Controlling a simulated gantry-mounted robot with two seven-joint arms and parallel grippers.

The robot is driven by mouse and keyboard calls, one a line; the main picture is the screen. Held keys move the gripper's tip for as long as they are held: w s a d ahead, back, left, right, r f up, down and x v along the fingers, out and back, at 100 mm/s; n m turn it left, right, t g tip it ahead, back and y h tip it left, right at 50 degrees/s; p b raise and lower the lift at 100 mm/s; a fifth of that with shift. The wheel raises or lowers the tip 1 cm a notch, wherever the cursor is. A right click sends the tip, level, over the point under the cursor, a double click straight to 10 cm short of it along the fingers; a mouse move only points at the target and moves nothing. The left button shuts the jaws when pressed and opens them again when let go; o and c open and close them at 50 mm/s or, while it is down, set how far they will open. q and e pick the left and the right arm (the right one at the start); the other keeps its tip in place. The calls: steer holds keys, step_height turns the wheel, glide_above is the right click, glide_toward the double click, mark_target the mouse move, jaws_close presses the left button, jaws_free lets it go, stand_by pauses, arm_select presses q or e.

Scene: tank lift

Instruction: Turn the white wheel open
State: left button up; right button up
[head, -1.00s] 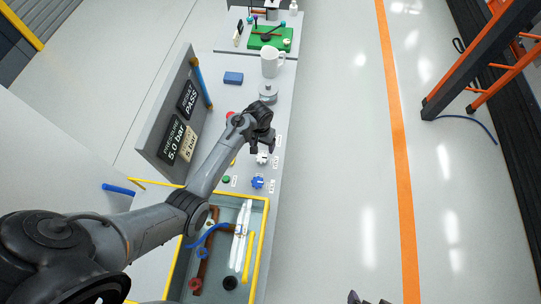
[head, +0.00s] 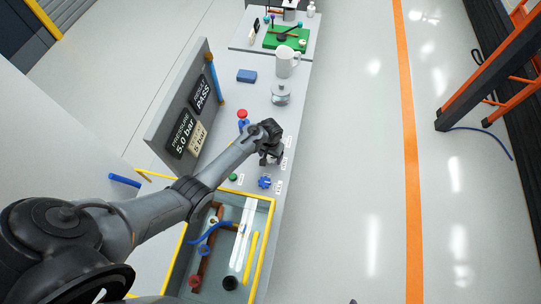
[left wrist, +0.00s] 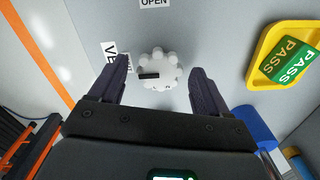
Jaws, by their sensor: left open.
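The white wheel (left wrist: 165,68) is a round, lobed knob with a dark mark on its left side. In the left wrist view it lies between and beyond the two fingertips of my left gripper (left wrist: 158,75). The fingers are open, one on each side of the wheel, with gaps visible to both. In the head view my left gripper (head: 271,158) is over the bench's right part and hides the wheel. An "OPEN" label (left wrist: 154,3) is on the panel above the wheel in the wrist view.
A blue wheel (head: 264,182) and a green button (head: 233,177) are near the gripper. A yellow-rimmed tank (head: 272,215) stands in front. A display board (head: 180,110) rises at left. A yellow tray (left wrist: 257,68) holds a green PASS tag (left wrist: 293,60).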

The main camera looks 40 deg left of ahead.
arm_select(q)
steer(key=c, duration=1)
steer(key=shift+c, duration=0.2)
